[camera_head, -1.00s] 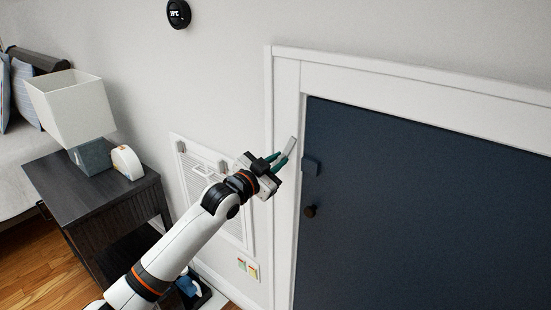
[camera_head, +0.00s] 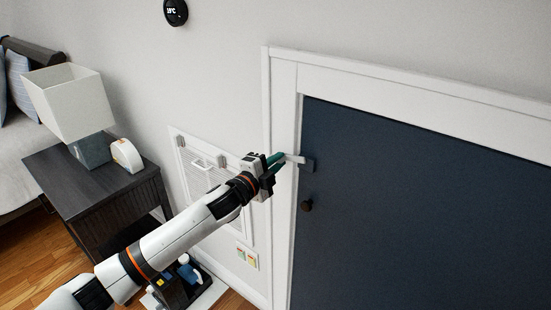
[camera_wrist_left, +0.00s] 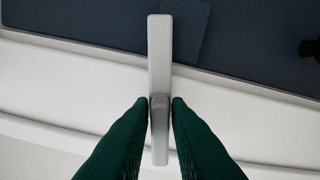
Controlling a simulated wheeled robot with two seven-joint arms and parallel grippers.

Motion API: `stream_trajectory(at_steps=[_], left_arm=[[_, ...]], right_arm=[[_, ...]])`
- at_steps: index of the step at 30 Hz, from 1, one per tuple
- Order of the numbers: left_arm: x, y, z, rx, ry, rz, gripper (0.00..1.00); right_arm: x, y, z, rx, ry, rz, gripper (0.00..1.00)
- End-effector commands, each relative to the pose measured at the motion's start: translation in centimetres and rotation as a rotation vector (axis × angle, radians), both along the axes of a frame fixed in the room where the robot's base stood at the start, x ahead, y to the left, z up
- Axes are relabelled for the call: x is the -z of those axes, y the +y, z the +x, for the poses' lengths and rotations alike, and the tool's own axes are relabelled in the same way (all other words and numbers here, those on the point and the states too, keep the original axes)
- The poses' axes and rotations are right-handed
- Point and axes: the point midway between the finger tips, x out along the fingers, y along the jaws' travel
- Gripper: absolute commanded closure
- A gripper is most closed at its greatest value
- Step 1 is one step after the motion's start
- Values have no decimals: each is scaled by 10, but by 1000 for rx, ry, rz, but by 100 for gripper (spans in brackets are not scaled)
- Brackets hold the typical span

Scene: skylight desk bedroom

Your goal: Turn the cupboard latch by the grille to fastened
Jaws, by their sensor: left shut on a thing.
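The cupboard latch (camera_head: 296,159) is a light grey bar on the white frame beside the dark blue cupboard door (camera_head: 420,220). In the head view it now lies close to level, its right end at the small dark keeper plate (camera_head: 308,165) on the door. My left gripper (camera_head: 280,160) is shut on the latch. In the left wrist view the green fingers (camera_wrist_left: 160,108) press on both sides of the latch (camera_wrist_left: 160,55), whose far end reaches over the door edge onto the keeper (camera_wrist_left: 185,35). My right gripper is not in view.
The wall grille (camera_head: 205,172) is left of the cupboard frame, partly behind my left arm. A dark round knob (camera_head: 307,205) sits on the door below the keeper. A nightstand (camera_head: 90,200) with a lamp (camera_head: 68,103) stands at the left.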

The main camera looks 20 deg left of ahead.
Motion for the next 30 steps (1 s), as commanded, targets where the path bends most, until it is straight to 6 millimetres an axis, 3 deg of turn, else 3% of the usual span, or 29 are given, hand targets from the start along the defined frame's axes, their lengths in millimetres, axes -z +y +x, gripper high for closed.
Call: stream_trajectory(at_steps=[12,30], left_arm=[[3,0,0,0,-69,194,100],[4,0,0,0,-81,226,100]], right_arm=[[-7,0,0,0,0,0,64],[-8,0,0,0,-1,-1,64]])
